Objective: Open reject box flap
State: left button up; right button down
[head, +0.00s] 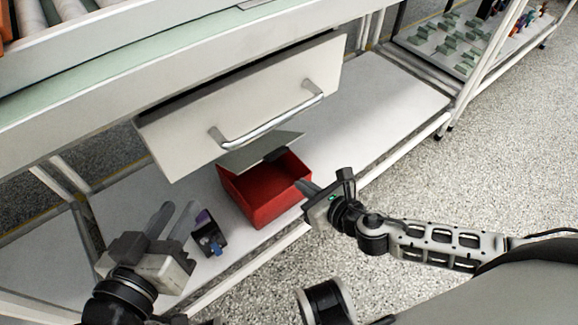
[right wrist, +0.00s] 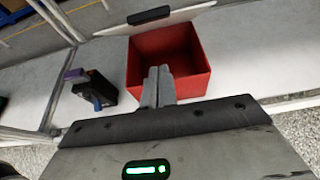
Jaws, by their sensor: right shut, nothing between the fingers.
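The red reject box (head: 262,200) stands on the lower shelf under a drawer. Its pale flap (head: 250,153) is raised at the back of the box, and the top is open. The right wrist view shows the empty-looking red inside of the box (right wrist: 190,92) and the flap (right wrist: 182,14) with its dark grip strip beyond it. My right gripper (head: 308,193) is shut and empty at the front right of the box; its fingers (right wrist: 158,86) show against the box's near side. My left gripper (head: 172,221) is open and empty, to the left of the box.
A small dark holder (head: 209,236) with blue and purple items stands left of the box. The white drawer front (head: 240,105) with its metal handle (head: 268,122) hangs above. The shelf (head: 385,100) right of the box is clear.

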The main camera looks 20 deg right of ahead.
pick_arm(q)
jog(key=shift+w, duration=0.1)
pick_arm(e)
jog(key=w+a+r, duration=0.1)
jog(key=w+a, duration=0.1)
jog(key=w, duration=0.3)
jog(key=shift+w+r, duration=0.3)
pick_arm(q)
jog(key=shift+r, duration=0.1)
pick_arm(e)
jog(key=shift+r, duration=0.1)
